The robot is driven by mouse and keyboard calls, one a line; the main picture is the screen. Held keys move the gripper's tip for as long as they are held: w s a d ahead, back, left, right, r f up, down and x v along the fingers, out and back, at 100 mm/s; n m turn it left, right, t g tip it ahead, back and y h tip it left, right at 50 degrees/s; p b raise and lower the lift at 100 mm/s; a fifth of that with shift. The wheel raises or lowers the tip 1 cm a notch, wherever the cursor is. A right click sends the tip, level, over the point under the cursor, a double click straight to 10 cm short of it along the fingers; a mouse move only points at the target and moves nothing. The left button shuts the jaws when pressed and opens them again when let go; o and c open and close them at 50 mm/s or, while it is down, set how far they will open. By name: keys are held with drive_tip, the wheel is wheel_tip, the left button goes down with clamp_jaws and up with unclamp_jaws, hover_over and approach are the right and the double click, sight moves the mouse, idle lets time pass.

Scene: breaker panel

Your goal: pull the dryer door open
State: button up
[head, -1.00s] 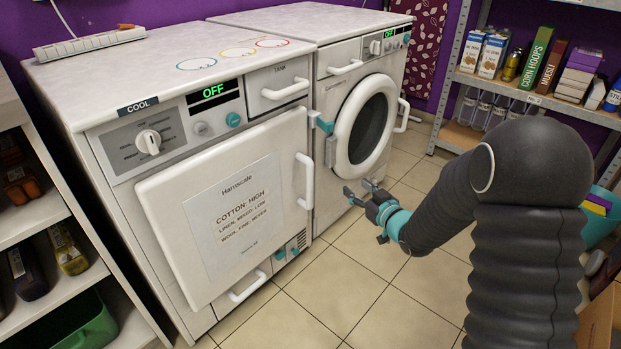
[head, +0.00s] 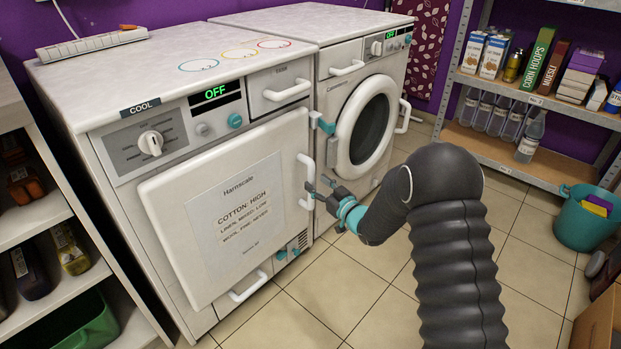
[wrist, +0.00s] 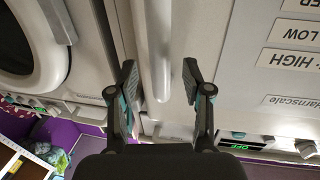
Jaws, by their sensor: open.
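The dryer (head: 110,150) is the left white machine, with a square white door (head: 165,215) that looks closed and bears a paper sheet (head: 238,215). Its vertical white handle (head: 305,170) is on the door's right edge. My gripper (head: 318,186) is open at the handle's right side in the head view, at about its mid height. In the wrist view, the handle (wrist: 161,45) runs between the two spread fingers of my gripper (wrist: 159,76), with visible gaps on both sides. The head view does not show clearly how deep the handle sits between the fingers.
A washer (head: 330,100) with a round door (head: 366,120) and a teal latch part (head: 322,124) stands close at the right. Shelves (head: 555,105) with boxes and bottles stand at the right, a teal bucket (head: 585,225) on the floor. Tiled floor (head: 350,300) in front is free.

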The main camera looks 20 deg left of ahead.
sight(313, 181)
drive_tip(key=shift+x, duration=1.9)
drive_tip(key=shift+c, duration=0.2)
clamp_jaws()
